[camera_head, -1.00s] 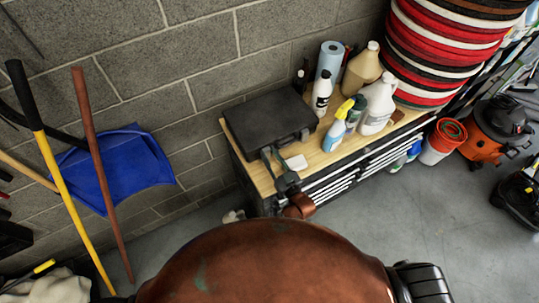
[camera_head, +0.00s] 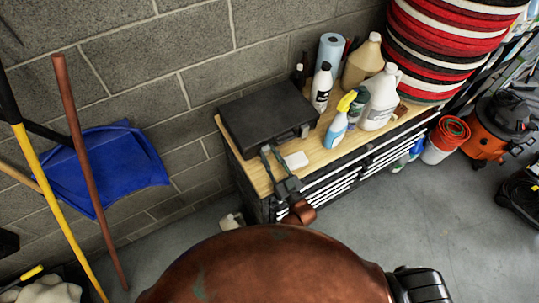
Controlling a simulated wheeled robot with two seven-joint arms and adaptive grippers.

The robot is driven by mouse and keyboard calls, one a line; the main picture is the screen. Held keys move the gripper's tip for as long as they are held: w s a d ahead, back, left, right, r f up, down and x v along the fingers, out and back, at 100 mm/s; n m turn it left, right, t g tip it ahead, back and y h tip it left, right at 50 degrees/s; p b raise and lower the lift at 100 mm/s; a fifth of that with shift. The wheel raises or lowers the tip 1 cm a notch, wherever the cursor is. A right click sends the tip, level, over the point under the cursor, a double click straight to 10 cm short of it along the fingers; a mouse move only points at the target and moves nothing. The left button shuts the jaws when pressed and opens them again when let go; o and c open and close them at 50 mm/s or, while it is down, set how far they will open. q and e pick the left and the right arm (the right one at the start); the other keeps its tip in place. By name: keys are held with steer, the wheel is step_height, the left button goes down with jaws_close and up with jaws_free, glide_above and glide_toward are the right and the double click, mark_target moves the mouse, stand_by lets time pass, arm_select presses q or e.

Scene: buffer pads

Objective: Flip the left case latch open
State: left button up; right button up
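A closed black case (camera_head: 266,115) lies flat on the wooden top of a tool cabinet. A small latch (camera_head: 304,131) shows on the right part of its front edge. The left latch cannot be made out; my gripper covers that part of the edge. My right gripper (camera_head: 270,153) is at the left part of the case's front edge, its two fingers apart with a gap between them. Whether a finger touches the case or latch is too small to tell. My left gripper is not in view.
A small white block (camera_head: 296,160) lies just right of my gripper on the wooden top (camera_head: 257,178). A spray bottle (camera_head: 338,127), white jug (camera_head: 380,98) and other bottles stand right of the case. A block wall is behind; a blue dustpan (camera_head: 105,165) hangs left.

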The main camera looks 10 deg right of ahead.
steer(key=shift+o, duration=0.5)
steer(key=shift+s+d+f, duration=0.1)
steer(key=shift+s+f, duration=0.05)
steer(key=shift+s, duration=0.1)
steer(key=v, duration=1.1)
steer(key=shift+s, duration=0.25)
